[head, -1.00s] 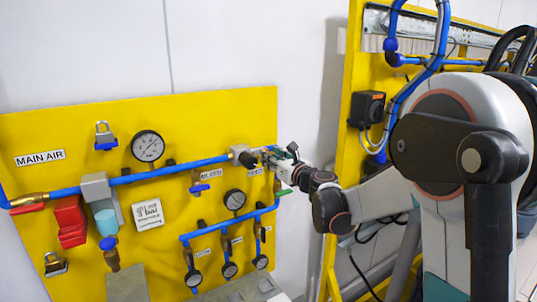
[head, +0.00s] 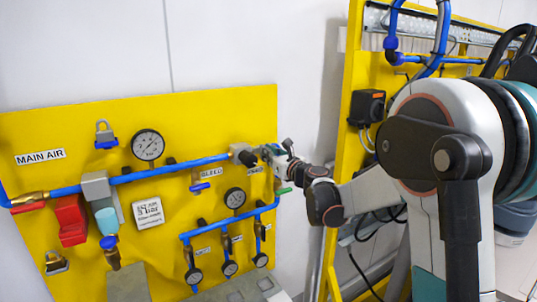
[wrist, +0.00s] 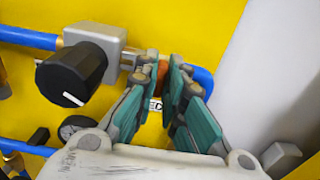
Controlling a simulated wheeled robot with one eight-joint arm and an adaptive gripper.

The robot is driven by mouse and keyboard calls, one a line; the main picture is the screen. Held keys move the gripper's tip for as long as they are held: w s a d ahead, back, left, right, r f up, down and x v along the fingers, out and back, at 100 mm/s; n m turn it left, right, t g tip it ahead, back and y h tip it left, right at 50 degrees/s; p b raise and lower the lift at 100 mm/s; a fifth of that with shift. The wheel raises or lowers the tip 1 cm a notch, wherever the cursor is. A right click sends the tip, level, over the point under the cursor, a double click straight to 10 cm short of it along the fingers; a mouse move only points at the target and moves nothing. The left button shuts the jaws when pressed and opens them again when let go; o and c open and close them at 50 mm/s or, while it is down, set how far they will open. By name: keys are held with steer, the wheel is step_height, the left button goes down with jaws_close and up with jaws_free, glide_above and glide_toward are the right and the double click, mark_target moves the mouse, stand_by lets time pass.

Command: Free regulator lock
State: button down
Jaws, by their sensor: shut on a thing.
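The regulator is a grey block with a black knob on the blue pipe, at the right of the yellow panel. Its knob (head: 246,158) shows in the head view, and the block (wrist: 97,40) and knob show large at the left in the wrist view. My gripper (wrist: 163,66) is just right of it, its teal fingers either side of a small orange-brown piece (wrist: 164,69) at the pipe, and shut on it. The fingers hide much of this piece, so I cannot tell its full shape. In the head view my gripper (head: 274,152) covers that spot.
The yellow panel (head: 60,130) also carries a round gauge (head: 148,145), a red block (head: 70,222), a padlock (head: 104,135) and lower blue pipes with small gauges. White wall is right of the panel. A second yellow frame (head: 345,150) stands behind my arm.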

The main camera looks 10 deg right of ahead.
steer(key=shift+n, duration=0.3)
steer(key=n+b, duration=0.2)
steer(key=n, duration=0.3)
steer(key=n+b, duration=0.2)
steer(key=n, duration=0.4)
steer(key=n+b, duration=0.2)
steer(key=n, duration=0.4)
steer(key=shift+s+a+f+b, duration=0.1)
steer(key=shift+a+f+b, duration=0.15)
steer(key=shift+b, duration=0.1)
steer(key=shift+n, duration=0.3)
steer(key=c, duration=1.7)
jaws_free()
